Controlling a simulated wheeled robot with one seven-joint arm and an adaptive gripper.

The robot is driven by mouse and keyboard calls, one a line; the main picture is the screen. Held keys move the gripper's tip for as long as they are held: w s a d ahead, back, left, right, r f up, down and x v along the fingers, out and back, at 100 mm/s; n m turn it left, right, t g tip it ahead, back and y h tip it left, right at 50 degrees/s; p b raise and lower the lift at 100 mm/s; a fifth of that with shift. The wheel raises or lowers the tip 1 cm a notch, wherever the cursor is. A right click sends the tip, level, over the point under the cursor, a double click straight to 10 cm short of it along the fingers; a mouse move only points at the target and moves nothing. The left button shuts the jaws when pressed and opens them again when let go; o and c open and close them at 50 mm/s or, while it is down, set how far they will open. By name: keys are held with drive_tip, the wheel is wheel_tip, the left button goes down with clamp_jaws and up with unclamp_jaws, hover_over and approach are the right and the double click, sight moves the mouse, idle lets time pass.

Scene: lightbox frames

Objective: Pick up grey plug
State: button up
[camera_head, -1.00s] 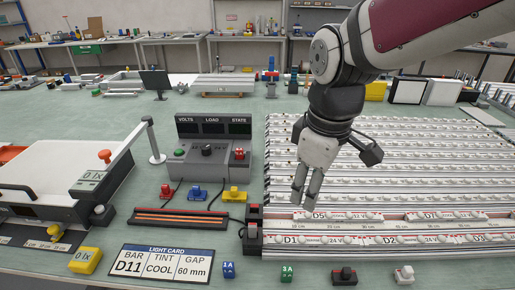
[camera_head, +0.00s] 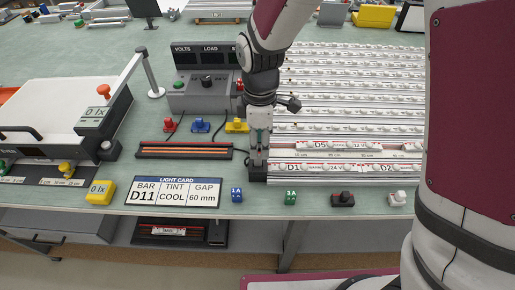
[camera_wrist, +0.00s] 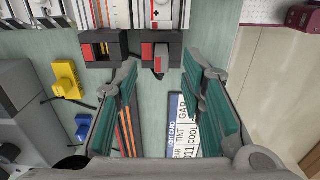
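A small grey piece that looks like the grey plug (camera_wrist: 161,62) sits in a black connector block with a red part (camera_wrist: 148,47) in the wrist view. My gripper (camera_wrist: 160,70) is open, its two green-padded fingers apart, one on each side of that piece in the picture. I cannot tell how far above it the fingertips are. In the head view my gripper (camera_head: 259,142) points down over the black block (camera_head: 257,172) at the left end of the light bars, and hides the plug there.
A second black block (camera_wrist: 103,48) is beside it. Yellow (camera_head: 237,126), blue (camera_head: 200,126) and red (camera_head: 170,125) plugs lie in front of the meter box (camera_head: 200,95). The light card (camera_head: 172,192), fuses (camera_head: 237,195) and switches (camera_head: 343,200) line the front edge.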

sight(258, 161)
drive_tip(key=shift+s+a+f+p, duration=0.1)
drive_tip(key=shift+f+p, duration=0.1)
drive_tip(key=shift+f, duration=1.3)
drive_tip(key=shift+a+f+p, duration=0.1)
drive_tip(key=shift+f+p, duration=0.1)
drive_tip(key=shift+f, duration=1.25)
clamp_jaws()
